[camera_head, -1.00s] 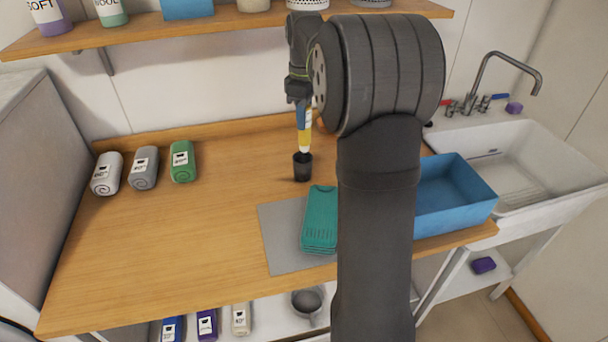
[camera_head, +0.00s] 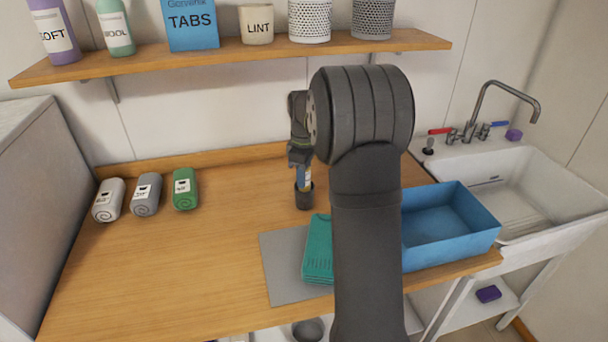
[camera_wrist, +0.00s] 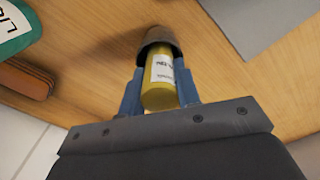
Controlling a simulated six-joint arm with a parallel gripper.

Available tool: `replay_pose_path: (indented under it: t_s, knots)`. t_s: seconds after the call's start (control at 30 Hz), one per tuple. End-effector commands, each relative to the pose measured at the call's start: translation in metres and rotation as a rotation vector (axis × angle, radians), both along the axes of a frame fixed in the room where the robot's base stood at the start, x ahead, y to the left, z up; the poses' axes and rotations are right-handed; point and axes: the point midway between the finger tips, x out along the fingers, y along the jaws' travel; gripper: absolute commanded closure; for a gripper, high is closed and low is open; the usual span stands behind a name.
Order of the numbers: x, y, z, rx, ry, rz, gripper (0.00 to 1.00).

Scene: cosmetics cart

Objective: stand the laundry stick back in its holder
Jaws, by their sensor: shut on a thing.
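The laundry stick (camera_wrist: 161,84) is a yellow cylinder with a white label in the wrist view. My gripper (camera_wrist: 160,92) is shut on it, with a blue finger on each side. The dark round holder (camera_head: 304,198) stands on the wooden counter, directly below my gripper in the head view. The stick's lower end is inside the holder's mouth, which also shows in the wrist view (camera_wrist: 158,38). How deep the stick sits is hidden. In the head view only a short part of the stick shows between my gripper and the holder.
A teal folded cloth (camera_head: 318,250) lies on a grey mat (camera_head: 283,268) in front of the holder. A blue bin (camera_head: 450,225) stands at the right beside the sink (camera_head: 560,190). Rolled towels (camera_head: 146,194) lie at the left. A shelf (camera_head: 240,52) runs above. The counter's left middle is clear.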

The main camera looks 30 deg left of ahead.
Motion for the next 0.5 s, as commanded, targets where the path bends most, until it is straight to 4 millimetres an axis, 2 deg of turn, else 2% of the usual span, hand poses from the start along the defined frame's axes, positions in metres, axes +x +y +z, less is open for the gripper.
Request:
replay_pose_path:
  t_s: [0.27,0.3,0.4,0.5]
  knots:
    - [0.0001,0.0000,-0.0019,0.000,0.000,0.000,1.00]
    - [0.0001,0.0000,-0.0027,0.000,0.000,0.000,0.68]
    - [0.0001,0.0001,-0.0022,0.000,0.000,0.000,0.49]
    - [0.0001,0.0001,-0.0021,0.000,0.000,0.000,0.48]
